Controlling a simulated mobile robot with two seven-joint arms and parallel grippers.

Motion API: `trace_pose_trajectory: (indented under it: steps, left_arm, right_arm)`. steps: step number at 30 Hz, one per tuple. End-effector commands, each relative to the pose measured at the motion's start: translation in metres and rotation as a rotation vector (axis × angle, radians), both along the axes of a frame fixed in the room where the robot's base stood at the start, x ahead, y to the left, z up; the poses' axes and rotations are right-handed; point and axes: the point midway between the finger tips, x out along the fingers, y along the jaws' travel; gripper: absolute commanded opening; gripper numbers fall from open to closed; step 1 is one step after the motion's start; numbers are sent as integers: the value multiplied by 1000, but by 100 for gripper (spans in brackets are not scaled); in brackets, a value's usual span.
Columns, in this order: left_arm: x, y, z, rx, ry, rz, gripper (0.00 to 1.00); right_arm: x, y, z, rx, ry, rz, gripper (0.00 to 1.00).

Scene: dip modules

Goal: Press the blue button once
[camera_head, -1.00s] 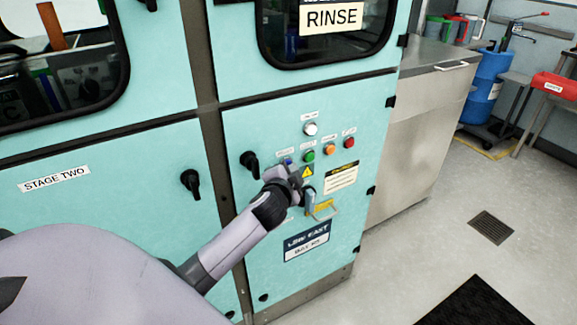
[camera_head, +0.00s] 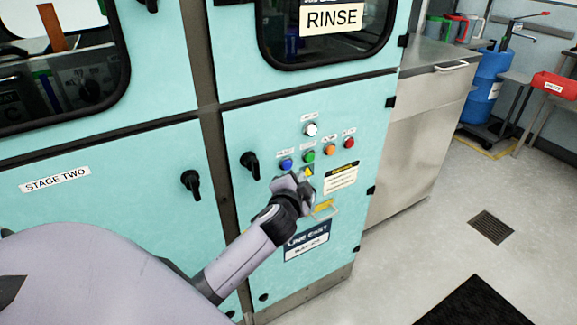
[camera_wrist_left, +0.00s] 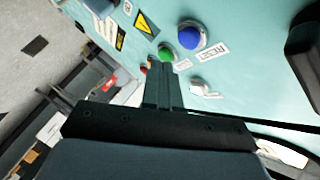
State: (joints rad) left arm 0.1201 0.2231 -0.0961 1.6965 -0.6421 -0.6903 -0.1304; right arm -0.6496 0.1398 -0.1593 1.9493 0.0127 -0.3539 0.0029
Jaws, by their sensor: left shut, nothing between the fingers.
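The blue button (camera_head: 287,164) sits on the teal panel door (camera_head: 240,135), left of the green button, and nothing covers it in the head view. It also shows large in the left wrist view (camera_wrist_left: 191,36), just beyond and to the right of the fingertips. My left gripper (camera_head: 303,181) is below and slightly right of the blue button in the head view. In the left wrist view its fingers (camera_wrist_left: 162,76) are closed together and empty, and the blue button looks clear of them. My right gripper is not in view.
A green button (camera_head: 309,156), an orange button (camera_head: 330,149), a red button (camera_head: 349,143) and a white button (camera_head: 311,130) are close by. Black door handles (camera_head: 250,164) stick out to the left. A metal counter (camera_head: 420,130) stands right of the panel.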

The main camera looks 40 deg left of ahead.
Motion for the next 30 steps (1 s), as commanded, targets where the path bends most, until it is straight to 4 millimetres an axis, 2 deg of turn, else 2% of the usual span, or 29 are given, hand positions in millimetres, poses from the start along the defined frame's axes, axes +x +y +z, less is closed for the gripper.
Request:
trace_pose_trajectory:
  steps: [9, 30]
  left_arm:
    - [-11, -26, 0, 0, 1, -1, 0]
    - [-11, -27, 0, 1, 0, 0, 0]
  right_arm:
    - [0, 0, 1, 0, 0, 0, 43]
    - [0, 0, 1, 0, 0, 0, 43]
